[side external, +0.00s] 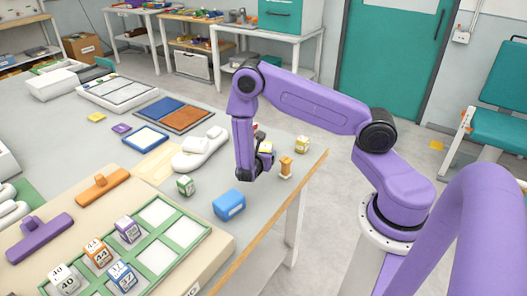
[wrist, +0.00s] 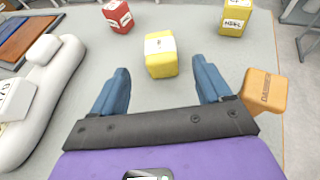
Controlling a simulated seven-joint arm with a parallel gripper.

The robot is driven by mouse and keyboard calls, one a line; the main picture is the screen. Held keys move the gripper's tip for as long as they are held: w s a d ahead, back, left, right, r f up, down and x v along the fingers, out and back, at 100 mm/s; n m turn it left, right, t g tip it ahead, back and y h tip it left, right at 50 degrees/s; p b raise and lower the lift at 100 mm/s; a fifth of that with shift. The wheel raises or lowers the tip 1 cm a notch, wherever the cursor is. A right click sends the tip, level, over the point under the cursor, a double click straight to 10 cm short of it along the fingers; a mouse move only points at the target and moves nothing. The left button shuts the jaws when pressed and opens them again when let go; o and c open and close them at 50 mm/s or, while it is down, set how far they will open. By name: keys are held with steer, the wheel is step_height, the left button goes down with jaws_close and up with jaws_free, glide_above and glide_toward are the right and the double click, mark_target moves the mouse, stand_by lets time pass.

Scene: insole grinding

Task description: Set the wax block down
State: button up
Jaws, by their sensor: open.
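My gripper (wrist: 160,85) is open, its two blue fingers spread wide, with nothing held between them. In the side view my gripper (side external: 252,172) is low over the table near its right edge. A yellow block with a white top (wrist: 160,56) stands on the grey table just ahead of the gap between the fingertips, apart from both. In the side view it is partly hidden behind my gripper. An orange-brown block with dark lettering (wrist: 264,90) stands just right of the right finger; it also shows in the side view (side external: 286,167). No label clearly reads as wax.
A red block (wrist: 118,16) and another yellow block (wrist: 235,18) stand farther off. A pale insole-shaped piece (wrist: 40,95) lies left of my gripper. A blue block (side external: 229,205), a green-and-white cube (side external: 185,185) and a green-framed tray (side external: 188,231) are nearer the side camera.

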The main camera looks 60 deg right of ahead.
steer(key=v, duration=0.3)
steer(key=shift+a+r, duration=0.15)
steer(key=shift+a, duration=0.1)
steer(key=shift+s+a+r, duration=0.25)
steer(key=shift+a+r, duration=0.15)
steer(key=s+a+r+m+g+y, duration=0.3)
steer(key=s+a+r+m, duration=0.4)
steer(key=r, duration=0.3)
steer(key=s+a+r+m+y, duration=0.1)
steer(key=s+a+r+y, duration=0.1)
steer(key=s, duration=0.4)
steer(key=s+a+r+m+g+y, duration=0.1)
steer(key=s+a+r+y, duration=0.2)
steer(key=s, duration=0.4)
steer(key=s+a+r+m+g+y, duration=0.1)
steer(key=s+a+r+y, duration=0.2)
steer(key=s, duration=0.4)
steer(key=shift+a+r+y, duration=0.25)
steer(key=shift+a+y, duration=0.3)
steer(key=shift+y, duration=0.45)
